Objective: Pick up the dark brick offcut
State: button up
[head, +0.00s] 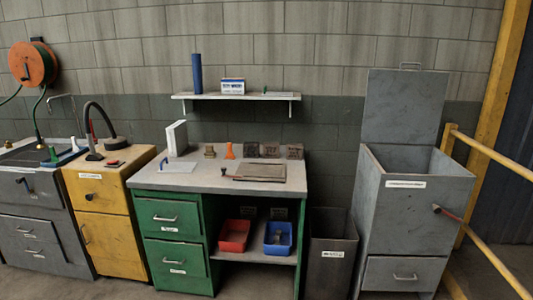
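A row of small brick-like pieces stands at the back of the grey worktop of a green-drawered bench. A dark block (251,149) and another dark block (270,150) stand side by side, with a brownish block (294,151) to their right. A smaller tan-brown piece (210,152) stands further left, beyond an orange cone-like object (230,151). I cannot tell for sure which of these is the dark brick offcut. My gripper is not in view.
A grey board (266,172) with a red-tipped tool lies in front of the blocks. A white sheet (178,167) and an upright white slab (177,138) are at left. A shelf (235,96) hangs above. A bin (332,245) and grey chest (403,215) stand right.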

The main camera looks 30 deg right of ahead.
aim_at(269, 152)
jog(key=z, duration=0.1)
jog(key=i, duration=0.95)
jog(key=u, duration=0.05)
